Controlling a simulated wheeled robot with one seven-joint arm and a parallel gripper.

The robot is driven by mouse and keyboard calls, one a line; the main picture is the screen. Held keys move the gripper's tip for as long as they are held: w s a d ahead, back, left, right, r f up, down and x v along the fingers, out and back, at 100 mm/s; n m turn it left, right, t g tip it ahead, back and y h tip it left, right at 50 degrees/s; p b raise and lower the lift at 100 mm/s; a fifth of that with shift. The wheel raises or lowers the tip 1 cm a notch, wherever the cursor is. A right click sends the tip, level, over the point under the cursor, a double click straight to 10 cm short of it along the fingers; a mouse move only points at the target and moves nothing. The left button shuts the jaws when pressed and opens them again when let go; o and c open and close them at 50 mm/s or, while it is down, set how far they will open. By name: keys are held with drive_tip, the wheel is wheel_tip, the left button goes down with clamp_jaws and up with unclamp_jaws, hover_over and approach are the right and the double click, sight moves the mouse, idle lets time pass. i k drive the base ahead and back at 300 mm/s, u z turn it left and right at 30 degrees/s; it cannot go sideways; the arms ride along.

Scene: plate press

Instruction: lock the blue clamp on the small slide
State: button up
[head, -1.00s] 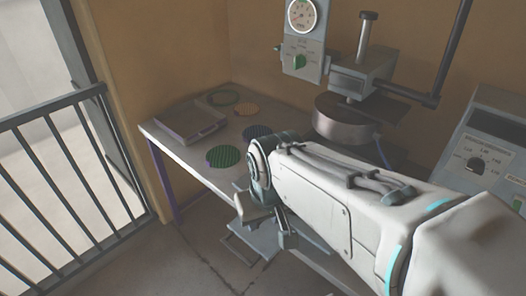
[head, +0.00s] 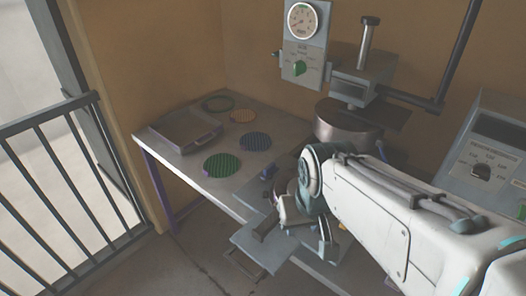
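My gripper (head: 290,222) is at the end of my white arm, low in front of the table's front edge. My wrist covers much of it, so I cannot tell whether its fingers are open or shut. A flat grey plate (head: 256,248), possibly the small slide, juts out below the table edge, just left of and below my gripper. A dark upright piece stands at its back, close to my gripper; I cannot tell whether they touch. A small dark blue piece (head: 268,172), possibly the blue clamp, sits on the table edge, left of my wrist. Its lock state is unclear.
The press (head: 348,125) with a gauge stands behind my wrist. A control box (head: 490,150) is at right, a railing (head: 60,180) at left.

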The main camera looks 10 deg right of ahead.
sight(270, 170)
drive_tip(key=k, duration=1.2)
drive_tip(key=u, duration=0.65)
drive_tip(key=i, duration=1.45)
drive_tip(key=z, duration=0.6)
